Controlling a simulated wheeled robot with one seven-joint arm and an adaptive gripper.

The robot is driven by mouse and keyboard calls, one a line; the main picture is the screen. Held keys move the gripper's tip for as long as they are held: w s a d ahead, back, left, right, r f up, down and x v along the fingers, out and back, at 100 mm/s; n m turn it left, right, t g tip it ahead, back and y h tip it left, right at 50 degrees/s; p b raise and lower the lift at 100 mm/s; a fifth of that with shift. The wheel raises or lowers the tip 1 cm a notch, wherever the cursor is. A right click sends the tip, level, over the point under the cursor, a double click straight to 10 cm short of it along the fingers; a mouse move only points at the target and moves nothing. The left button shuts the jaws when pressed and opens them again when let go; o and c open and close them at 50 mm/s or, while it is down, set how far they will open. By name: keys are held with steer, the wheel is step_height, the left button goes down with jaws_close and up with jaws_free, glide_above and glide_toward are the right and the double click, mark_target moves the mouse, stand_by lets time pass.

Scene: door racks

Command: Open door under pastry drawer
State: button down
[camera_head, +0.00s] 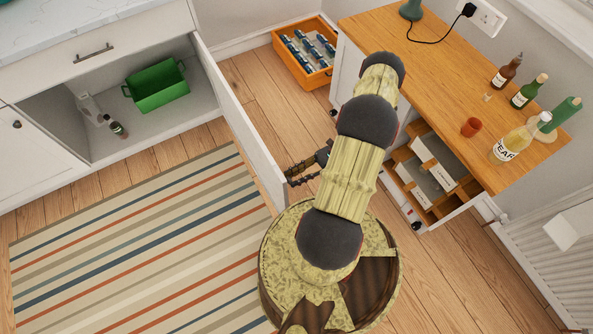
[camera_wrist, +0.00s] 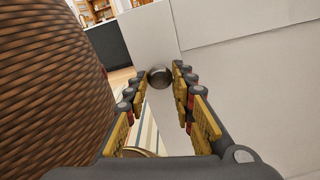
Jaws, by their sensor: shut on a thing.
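A white cabinet door (camera_head: 240,118) stands swung wide open below a white drawer (camera_head: 100,48) with a dark bar handle (camera_head: 93,54). I cannot read any pastry mark on this drawer. My gripper (camera_head: 296,172) is at the free edge of the door in the head view. In the wrist view my gripper (camera_wrist: 157,84) has its two fingers on either side of a round metal knob (camera_wrist: 160,75) and is shut on it. The knob is hidden in the head view. The pale door panel (camera_wrist: 150,35) lies behind the knob in the wrist view.
The open cabinet holds a green crate (camera_head: 157,86) and a small bottle (camera_head: 117,127). An orange bin (camera_head: 305,55) stands on the floor. A wooden-topped cabinet (camera_head: 450,80) with an open drawer (camera_head: 432,175) is on the right. A striped rug (camera_head: 140,240) covers the floor left.

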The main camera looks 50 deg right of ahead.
steer(key=shift+d+r, duration=0.1)
steer(key=shift+d, duration=0.05)
steer(key=c, duration=1.5)
jaws_free()
steer(key=shift+s, duration=0.1)
steer(key=v, duration=1.2)
